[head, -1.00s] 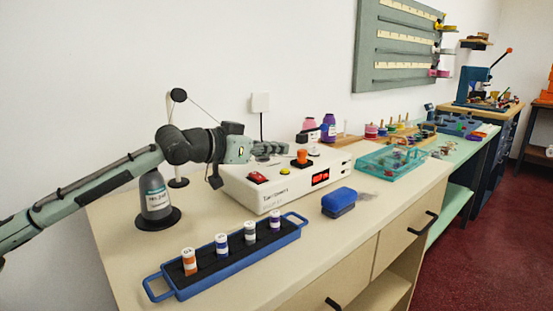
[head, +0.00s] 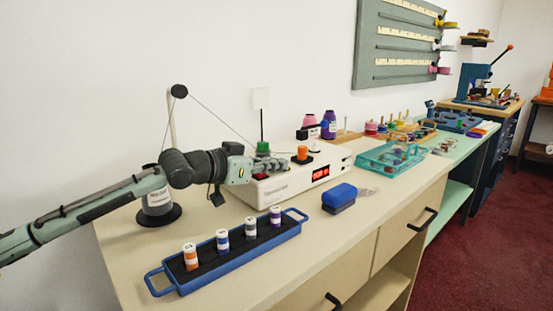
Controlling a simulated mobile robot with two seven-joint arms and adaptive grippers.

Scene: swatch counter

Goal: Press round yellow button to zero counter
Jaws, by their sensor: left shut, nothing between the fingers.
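The counter box (head: 285,187) is a white unit with a red lit display (head: 321,173) on its front, standing on the beige bench. My left gripper (head: 284,164) is shut and empty, low over the left part of the box's top. An orange piece (head: 302,152) stands on a dark base on the box top, just right of the fingertips. My right gripper is not in view.
A blue tray (head: 222,262) with several labelled vials lies in front of the box. A blue block (head: 339,196) sits right of it. A green-topped item (head: 263,148) is behind the gripper. A teal tray (head: 392,157) lies further right.

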